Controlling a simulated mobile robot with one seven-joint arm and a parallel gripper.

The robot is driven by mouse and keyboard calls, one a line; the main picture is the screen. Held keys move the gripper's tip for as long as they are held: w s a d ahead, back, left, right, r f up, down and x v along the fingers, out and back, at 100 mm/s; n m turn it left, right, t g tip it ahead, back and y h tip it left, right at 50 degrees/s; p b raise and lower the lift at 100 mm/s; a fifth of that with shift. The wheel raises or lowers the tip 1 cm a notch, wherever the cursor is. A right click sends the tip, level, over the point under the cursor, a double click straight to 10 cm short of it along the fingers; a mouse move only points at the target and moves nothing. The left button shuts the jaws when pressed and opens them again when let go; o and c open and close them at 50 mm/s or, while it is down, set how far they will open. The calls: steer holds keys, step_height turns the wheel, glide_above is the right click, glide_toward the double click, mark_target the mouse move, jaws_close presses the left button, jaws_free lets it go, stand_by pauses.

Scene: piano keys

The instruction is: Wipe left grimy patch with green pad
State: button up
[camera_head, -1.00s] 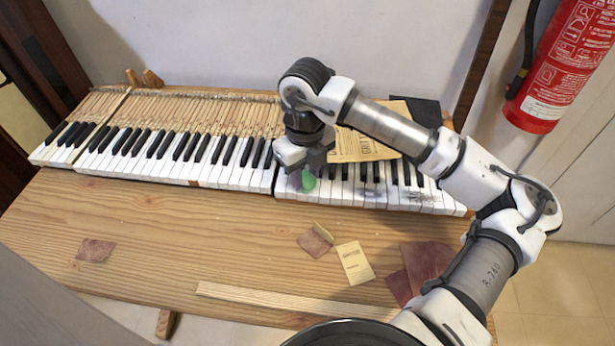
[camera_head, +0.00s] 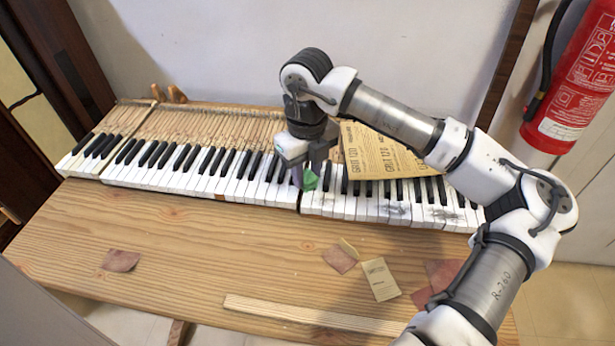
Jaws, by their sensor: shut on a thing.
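My gripper (camera_head: 306,178) points down over the piano keys, near the gap between the left and right key sections. It is shut on the green pad (camera_head: 310,180), which shows as a small green piece at the fingertips. I cannot tell whether the pad touches the keys. On the white keys of the right section there are two dark smudges: a left grimy patch (camera_head: 397,209) and a right grimy patch (camera_head: 445,213). Both lie to the right of my gripper and are uncovered.
The keyboard lies on a wooden bench (camera_head: 190,235). Sandpaper scraps (camera_head: 122,261), a tan card (camera_head: 380,279) and a wooden strip (camera_head: 310,315) lie in front. A red fire extinguisher (camera_head: 578,80) hangs at the right.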

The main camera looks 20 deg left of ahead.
mark_target(307, 176)
steer(key=shift+r+p, duration=0.7)
steer(key=shift+r, duration=1.1)
steer(key=shift+s+f, duration=0.1)
